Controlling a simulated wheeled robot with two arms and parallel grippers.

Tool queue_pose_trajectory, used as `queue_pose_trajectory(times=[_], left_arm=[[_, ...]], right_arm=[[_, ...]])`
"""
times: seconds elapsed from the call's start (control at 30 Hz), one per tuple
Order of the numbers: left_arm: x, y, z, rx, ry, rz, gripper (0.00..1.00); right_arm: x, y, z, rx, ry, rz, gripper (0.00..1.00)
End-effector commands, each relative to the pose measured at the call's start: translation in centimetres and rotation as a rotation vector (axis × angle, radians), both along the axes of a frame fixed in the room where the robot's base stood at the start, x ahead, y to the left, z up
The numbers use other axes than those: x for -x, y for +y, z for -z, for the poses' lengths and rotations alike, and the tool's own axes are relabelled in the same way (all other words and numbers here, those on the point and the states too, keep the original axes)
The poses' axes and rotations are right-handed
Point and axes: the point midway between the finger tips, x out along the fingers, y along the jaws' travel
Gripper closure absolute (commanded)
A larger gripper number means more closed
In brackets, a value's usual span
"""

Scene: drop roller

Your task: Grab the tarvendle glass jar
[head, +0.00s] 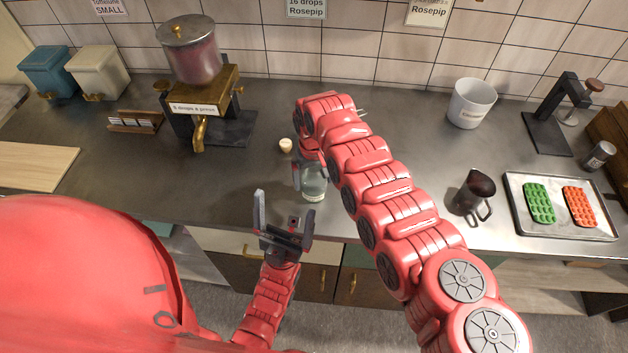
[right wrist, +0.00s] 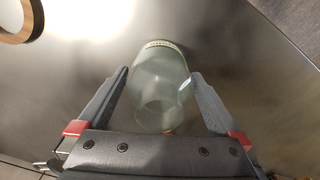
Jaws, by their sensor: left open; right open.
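A clear glass jar (head: 314,184) stands on the grey counter near its front edge, partly hidden by my right arm in the head view. In the right wrist view the glass jar (right wrist: 162,88) is between the two fingers of my right gripper (right wrist: 160,90), with a pale label band at its top. The fingers are open on both sides of it; I cannot tell whether they touch it. My left gripper (head: 284,218) is open and empty, in front of the counter's edge and left of the jar. The jar's label is too small to read.
A small cork-like piece (head: 286,145) lies behind the jar. A brass dispenser (head: 200,85) stands at the back left. A dark pitcher (head: 474,192) and a tray (head: 560,225) with green and orange molds are to the right. A white bucket (head: 471,103) stands behind.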

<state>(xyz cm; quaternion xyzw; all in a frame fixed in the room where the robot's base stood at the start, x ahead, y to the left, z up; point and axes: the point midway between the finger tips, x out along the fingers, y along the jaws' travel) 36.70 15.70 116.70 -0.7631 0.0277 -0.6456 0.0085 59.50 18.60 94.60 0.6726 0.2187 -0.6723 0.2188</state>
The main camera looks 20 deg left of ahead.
Motion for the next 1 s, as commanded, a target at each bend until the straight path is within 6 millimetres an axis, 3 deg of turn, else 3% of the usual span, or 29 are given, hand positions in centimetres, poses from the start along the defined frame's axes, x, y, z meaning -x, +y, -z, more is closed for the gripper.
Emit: queue_pose_trajectory(times=[0.17,0.67,1.0], left_arm=[[0.0,0.0,0.04,0.0,0.0,0.0,0.0],[0.0,0.0,0.03,0.0,0.0,0.0,0.0],[0.0,0.0,0.09,0.0,0.0,0.0,0.0]], right_arm=[[-0.04,0.0,0.07,-0.001,-0.001,0.0,0.0],[-0.05,0.0,0.01,-0.001,-0.001,0.0,0.86],[-0.11,0.0,-0.15,-0.001,-0.001,0.001,0.86]])
